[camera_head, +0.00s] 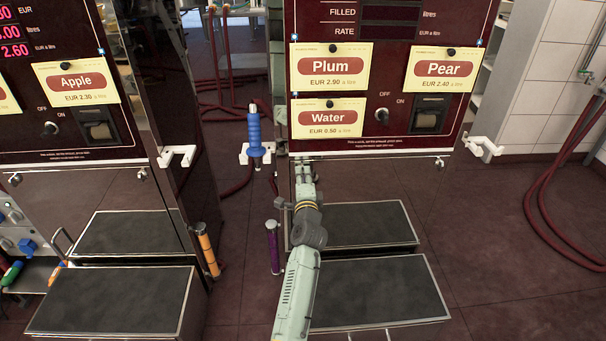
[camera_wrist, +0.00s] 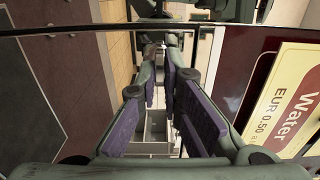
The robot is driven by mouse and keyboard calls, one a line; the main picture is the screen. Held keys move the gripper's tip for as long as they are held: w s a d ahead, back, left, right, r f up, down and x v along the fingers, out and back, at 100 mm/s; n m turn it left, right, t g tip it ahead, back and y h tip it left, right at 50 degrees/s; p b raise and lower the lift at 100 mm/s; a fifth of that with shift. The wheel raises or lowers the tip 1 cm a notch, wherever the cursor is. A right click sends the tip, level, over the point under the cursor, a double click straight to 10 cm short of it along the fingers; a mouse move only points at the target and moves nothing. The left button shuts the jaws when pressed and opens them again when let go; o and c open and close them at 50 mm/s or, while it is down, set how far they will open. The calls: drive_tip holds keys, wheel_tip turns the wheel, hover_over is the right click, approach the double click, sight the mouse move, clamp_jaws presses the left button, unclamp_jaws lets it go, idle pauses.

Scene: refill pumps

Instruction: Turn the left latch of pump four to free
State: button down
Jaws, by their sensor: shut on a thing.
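The pump with the Plum, Pear and Water cards (camera_head: 370,148) stands at the right in the head view. Its right latch (camera_head: 438,163) is a small pale knob under the panel's lower right corner. My gripper (camera_head: 302,166) is at the panel's lower left corner and covers the left latch there. In the wrist view my gripper (camera_wrist: 161,60) shows two fingers with purple pads, drawn close together at the tips and shut on the left latch. The latch itself is hidden, so its turn cannot be told. The Water card (camera_wrist: 284,103) is at the right.
A blue nozzle (camera_head: 254,135) hangs in a white holder just left of my gripper. A purple-handled nozzle (camera_head: 274,246) stands beside my arm. The Apple pump (camera_head: 60,150) is at the left, with an orange-handled nozzle (camera_head: 206,250). A dark platform (camera_head: 370,290) lies below. Red hoses (camera_head: 560,190) hang at right.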

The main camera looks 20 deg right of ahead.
idle(0.4)
drive_tip(key=c, duration=1.7)
unclamp_jaws()
drive_tip(key=v, duration=1.2)
